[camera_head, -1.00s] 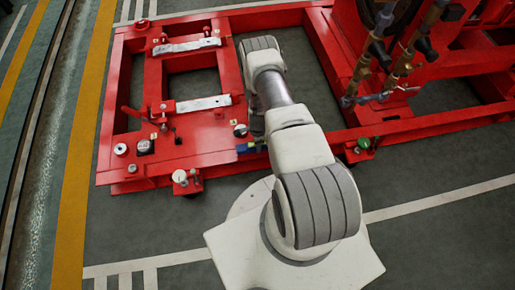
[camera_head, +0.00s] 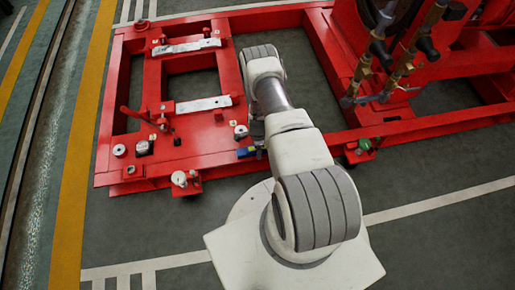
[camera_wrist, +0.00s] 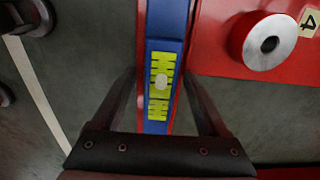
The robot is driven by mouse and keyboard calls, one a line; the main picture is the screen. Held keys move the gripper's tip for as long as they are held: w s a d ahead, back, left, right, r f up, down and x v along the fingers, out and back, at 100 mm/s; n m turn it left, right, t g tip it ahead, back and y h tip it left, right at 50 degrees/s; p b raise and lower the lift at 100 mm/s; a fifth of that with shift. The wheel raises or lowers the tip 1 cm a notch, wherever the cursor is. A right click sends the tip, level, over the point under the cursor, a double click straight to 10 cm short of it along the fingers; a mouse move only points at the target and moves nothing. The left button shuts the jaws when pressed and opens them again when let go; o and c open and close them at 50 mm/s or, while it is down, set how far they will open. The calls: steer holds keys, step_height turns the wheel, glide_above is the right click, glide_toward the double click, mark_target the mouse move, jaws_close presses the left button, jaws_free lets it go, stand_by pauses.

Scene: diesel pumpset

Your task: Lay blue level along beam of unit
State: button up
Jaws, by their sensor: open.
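The blue level (camera_wrist: 166,25) runs up the middle of the wrist view, with a yellow-green vial panel on its face. It lies along a narrow red beam (camera_wrist: 141,40) of the unit, whose edges show on both sides of it. My gripper (camera_wrist: 160,75) is open, with one dark finger on each side of the level and no clear grip on it. In the head view a small blue end of the level (camera_head: 245,152) shows at the frame's front edge. The rest of it and my gripper are mostly hidden by my arm there.
The red unit frame (camera_head: 200,148) carries pale metal plates (camera_head: 204,104) and several round fittings. Brass pipework (camera_head: 400,65) stands at right. The near floor is open.

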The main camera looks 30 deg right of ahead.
steer(key=w+a+r+n+t+p, duration=0.1)
steer(key=w+r+n+p, duration=0.2)
steer(key=r, duration=1.4)
steer(key=w+a+r+n+t+p, duration=0.15)
steer(key=w+r, duration=0.45)
steer(key=r, duration=1.2)
steer(key=s+a+r+n, duration=0.1)
steer(key=a+r+n, duration=0.15)
steer(key=r, duration=0.75)
steer(key=s+a+r+n, duration=0.1)
steer(key=a+r+n, duration=0.15)
steer(key=r, duration=0.65)
steer(key=s+a+r+n+t, duration=0.1)
steer(key=s+a+r+n, duration=0.15)
steer(key=s+r, duration=0.45)
steer(key=s+a+r+n+t, duration=0.1)
steer(key=s+r+n, duration=0.35)
steer(key=r, duration=0.45)
steer(key=s+r+n, duration=0.2)
steer(key=s, duration=0.5)
steer(key=s+a+r+n+t, duration=0.1)
steer(key=s+r+n, duration=0.1)
steer(key=s, duration=0.5)
steer(key=shift+a+r+n, duration=0.25)
steer(key=shift+n, duration=0.1)
